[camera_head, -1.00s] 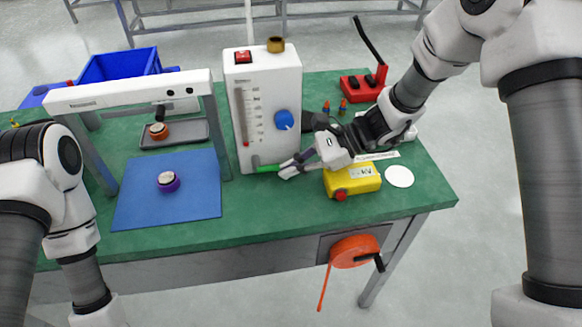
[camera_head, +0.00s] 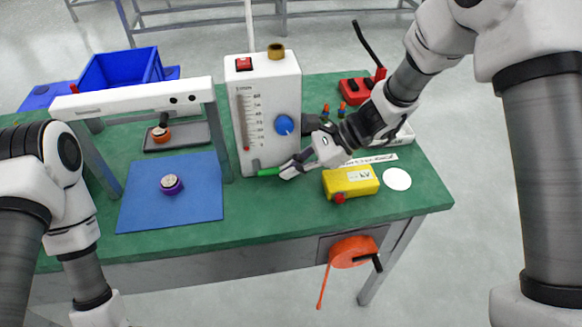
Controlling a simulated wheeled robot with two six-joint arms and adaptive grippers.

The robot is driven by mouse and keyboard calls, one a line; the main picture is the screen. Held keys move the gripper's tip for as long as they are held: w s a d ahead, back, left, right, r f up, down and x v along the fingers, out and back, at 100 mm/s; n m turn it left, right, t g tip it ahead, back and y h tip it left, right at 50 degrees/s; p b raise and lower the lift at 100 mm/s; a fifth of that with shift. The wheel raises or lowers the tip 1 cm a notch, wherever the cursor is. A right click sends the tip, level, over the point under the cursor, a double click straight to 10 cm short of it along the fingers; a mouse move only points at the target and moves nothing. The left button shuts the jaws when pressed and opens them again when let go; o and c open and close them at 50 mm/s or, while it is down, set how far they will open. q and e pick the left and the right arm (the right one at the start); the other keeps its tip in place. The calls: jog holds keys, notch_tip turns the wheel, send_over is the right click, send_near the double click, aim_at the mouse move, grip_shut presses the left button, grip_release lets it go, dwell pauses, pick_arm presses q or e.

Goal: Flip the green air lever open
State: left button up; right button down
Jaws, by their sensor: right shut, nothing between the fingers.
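The green air lever (camera_head: 268,172) sticks out to the right from the lower front of the white box (camera_head: 263,105), which has a blue knob (camera_head: 284,124) and a scale. It lies about level. My right gripper (camera_head: 286,172) is shut and empty, with its fingertips at the lever's right end. I cannot tell whether they touch it. My left arm comes in at the left edge, and its gripper is outside the picture.
A yellow box (camera_head: 351,182) sits just right of my right gripper. A white frame (camera_head: 130,98) stands over a blue mat (camera_head: 193,205) with a purple-ringed part (camera_head: 171,184). A blue bin (camera_head: 121,68) is behind. An orange reel (camera_head: 352,251) hangs at the table's front.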

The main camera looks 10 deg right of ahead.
jog(key=shift+r+h+p, duration=1.05)
jog(key=shift+h+p, duration=0.15)
jog(key=shift+p, duration=0.75)
jog(key=shift+a+r+h+p, duration=0.15)
jog(key=shift+r+h+p, duration=0.05)
jog(key=shift+h+p, duration=0.3)
jog(key=shift+a+r, duration=0.1)
jog(key=shift+r, duration=0.1)
jog(key=w+a+p+v, duration=0.1)
jog(key=p+v, duration=0.8)
jog(key=v, duration=0.1)
jog(key=shift+s+r, duration=0.35)
jog(key=shift+s, duration=0.05)
jog(key=shift+f, duration=0.1)
